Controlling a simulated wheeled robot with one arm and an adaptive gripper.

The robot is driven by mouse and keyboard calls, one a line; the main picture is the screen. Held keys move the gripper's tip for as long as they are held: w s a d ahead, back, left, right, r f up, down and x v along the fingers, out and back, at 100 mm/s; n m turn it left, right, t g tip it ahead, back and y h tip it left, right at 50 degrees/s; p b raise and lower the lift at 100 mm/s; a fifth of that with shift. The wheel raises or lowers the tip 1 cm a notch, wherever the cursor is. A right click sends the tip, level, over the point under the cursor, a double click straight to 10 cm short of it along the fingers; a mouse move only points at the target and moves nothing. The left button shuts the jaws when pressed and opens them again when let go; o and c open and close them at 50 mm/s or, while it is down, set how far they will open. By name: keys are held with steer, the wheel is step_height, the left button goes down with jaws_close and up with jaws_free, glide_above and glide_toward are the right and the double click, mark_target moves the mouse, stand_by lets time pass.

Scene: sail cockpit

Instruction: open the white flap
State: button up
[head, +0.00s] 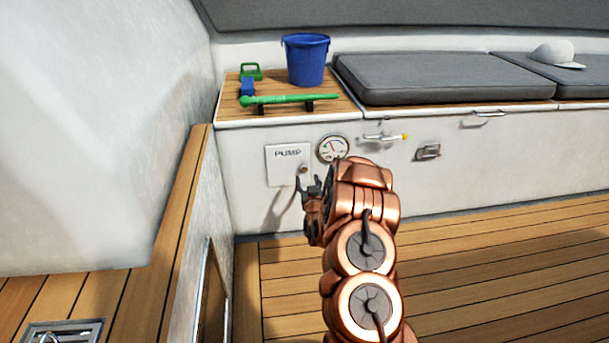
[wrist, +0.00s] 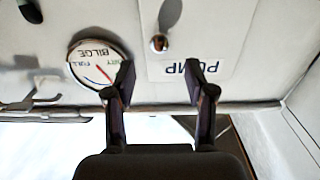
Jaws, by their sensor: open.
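The white flap (head: 283,166) marked PUMP is a small square plate lying flat against the white locker front, to the left of a gauge. It has a small round copper-coloured knob (head: 304,169) near its right edge. My gripper (head: 310,186) is just in front of the flap's lower right corner and hides part of it. In the wrist view the flap (wrist: 222,50) shows upside down, with the knob (wrist: 158,43) beyond my gripper (wrist: 160,80). The fingers are apart with nothing between them. I cannot tell the exact gap to the knob.
The bilge gauge (head: 332,149) is close right of the flap. A tap-like fitting (head: 385,137) and a latch (head: 428,152) are further right. A wooden-topped bench (head: 185,200) borders the left.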

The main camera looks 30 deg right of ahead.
mark_target(304, 169)
steer(key=shift+b+x, duration=1.55)
steer(key=shift+x, duration=1.95)
jaws_close()
